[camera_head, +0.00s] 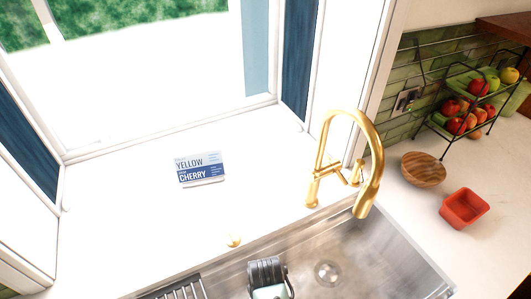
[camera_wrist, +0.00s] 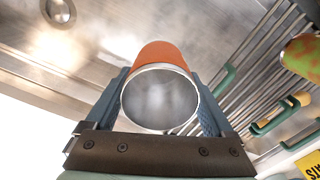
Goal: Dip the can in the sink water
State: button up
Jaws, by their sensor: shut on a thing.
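An orange can (camera_wrist: 160,53) with an open, silvery, hollow end facing the camera sits between the fingers of my gripper (camera_wrist: 160,76) in the wrist view. The fingers are shut on its sides. The metal sink (camera_head: 385,262) lies at the bottom of the head view, and its steel surface (camera_wrist: 110,40) fills the upper left of the wrist view. My gripper also shows as a dark shape over the sink's left part in the head view (camera_head: 267,272); the can is hidden there. I cannot make out a water surface.
A gold faucet (camera_head: 368,190) arches over the sink. A metal rack (camera_head: 180,290) stands left of my gripper; its bars (camera_wrist: 255,70) are close right of the can. A red bowl (camera_head: 464,208), wooden bowl (camera_head: 424,170) and fruit stand (camera_head: 446,140) are right. A sign (camera_head: 200,168) lies behind.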

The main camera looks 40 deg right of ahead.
dwell(0.3)
notch_tip(320, 180, up, 4)
jog(key=p, duration=0.4)
dwell(0.8)
jog(key=w+a+f+m+b, duration=0.1)
jog(key=w+a+b, duration=0.1)
jog(key=a+b, duration=0.5)
jog(key=w+a+f+m+b, duration=0.1)
jog(key=w+a+f+b, duration=0.1)
jog(key=a+b, duration=0.6)
jog(key=shift+w+a, duration=0.2)
jog(key=shift+a, duration=1)
